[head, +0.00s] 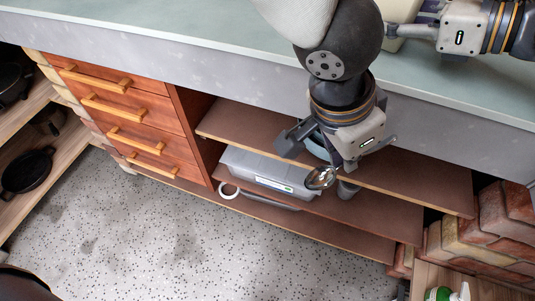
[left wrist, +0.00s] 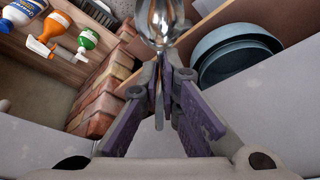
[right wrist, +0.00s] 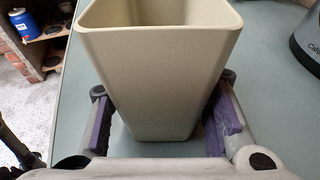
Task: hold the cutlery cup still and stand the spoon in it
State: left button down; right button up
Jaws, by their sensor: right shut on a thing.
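The spoon (head: 321,178) is in my left gripper (head: 318,150), in front of the cabinet's open shelves and below the counter top. In the left wrist view the spoon's shiny bowl (left wrist: 160,22) sticks out past the closed fingers (left wrist: 163,85), which pinch its handle. The cutlery cup (right wrist: 158,70) is a cream, tapered, square cup standing upright on the counter. My right gripper (right wrist: 162,105) is shut on it, one finger on each side. In the head view only part of the cup (head: 395,42) shows behind my left arm. The cup's floor is hidden.
The pale green counter (head: 150,22) runs above the drawers (head: 125,105) and brown shelves (head: 400,180). A grey bin (head: 265,172) and blue bowls (left wrist: 235,50) sit on the shelves near my left gripper. Several bottles (left wrist: 50,25) stand beyond the bricks.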

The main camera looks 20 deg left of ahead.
pick_arm(q)
jog(key=w+d+r+m+t+h, duration=0.25)
jog(key=d+r+h, duration=0.2)
jog(key=r, duration=0.45)
jog(key=w+d+r+m+t+h, duration=0.1)
jog(key=w+d+r+h, duration=0.3)
jog(key=r, duration=0.4)
jog(key=w+a+r+n+t, duration=0.2)
jog(key=w+a+r+t, duration=0.3)
jog(key=r, duration=0.4)
jog(key=w+a+r+n+t, duration=0.3)
jog(key=w+a+r, duration=0.35)
jog(key=r, duration=0.25)
notch_tip(320, 180, down, 14)
jog(key=shift+s, duration=0.3)
pick_arm(e)
jog(key=shift+f, duration=0.1)
pick_arm(q)
jog(key=shift+f, duration=0.1)
jog(key=c, duration=1.7)
grip_release()
jog(key=shift+f, duration=0.1)
